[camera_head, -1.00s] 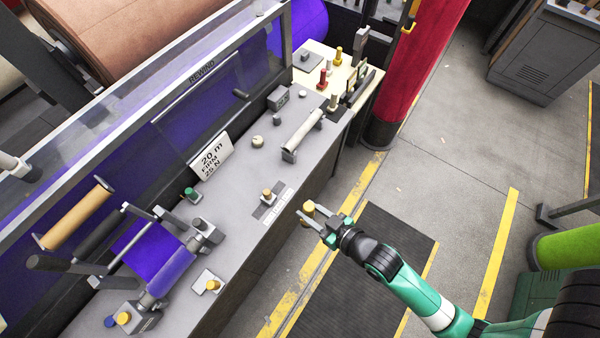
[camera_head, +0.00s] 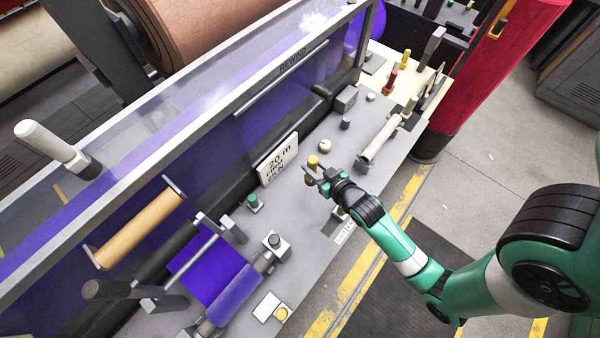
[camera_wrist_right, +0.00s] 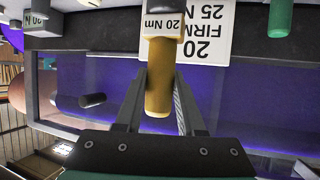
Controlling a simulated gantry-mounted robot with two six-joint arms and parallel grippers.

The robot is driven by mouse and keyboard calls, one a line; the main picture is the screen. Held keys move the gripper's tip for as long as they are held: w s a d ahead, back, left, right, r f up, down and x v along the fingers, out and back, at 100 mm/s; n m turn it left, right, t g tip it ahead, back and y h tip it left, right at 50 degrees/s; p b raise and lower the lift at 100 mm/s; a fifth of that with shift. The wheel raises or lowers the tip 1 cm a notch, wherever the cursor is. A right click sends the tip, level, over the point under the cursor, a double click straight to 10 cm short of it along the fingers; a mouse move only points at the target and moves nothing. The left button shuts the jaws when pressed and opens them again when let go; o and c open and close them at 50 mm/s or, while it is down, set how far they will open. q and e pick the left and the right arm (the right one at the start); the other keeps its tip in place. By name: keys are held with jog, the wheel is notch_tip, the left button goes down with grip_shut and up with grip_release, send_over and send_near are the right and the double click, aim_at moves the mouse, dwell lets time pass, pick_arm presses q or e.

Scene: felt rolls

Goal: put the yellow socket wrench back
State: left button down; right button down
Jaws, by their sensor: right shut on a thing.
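The yellow socket wrench (camera_head: 312,162) is in my right gripper (camera_head: 320,178), above the grey machine top near the white sign. In the right wrist view its yellow-brown handle (camera_wrist_right: 158,90) stands between the two fingers of the gripper (camera_wrist_right: 160,78), with a white "20 Nm" label at its upper end. Its far end is out of that view. A cream rack (camera_head: 388,99) at the far end of the machine holds a small yellow piece (camera_head: 405,58) and a red piece (camera_head: 390,79). My left gripper is not in view.
The white sign (camera_head: 277,160) stands just left of the gripper. A clear guard (camera_head: 200,110) runs along the left. Open floor (camera_head: 495,150) lies to the right.

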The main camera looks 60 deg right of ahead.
jog(key=shift+d+r, duration=0.1)
notch_tip(320, 180, down, 6)
jog(key=b, duration=0.4)
dwell(0.4)
jog(key=shift+f+b, duration=0.45)
jog(key=shift+b, duration=0.1)
jog(key=shift+c, duration=2.2)
grip_release()
jog(key=p+v, duration=0.1)
jog(key=v, duration=1)
jog(key=shift+s, duration=0.25)
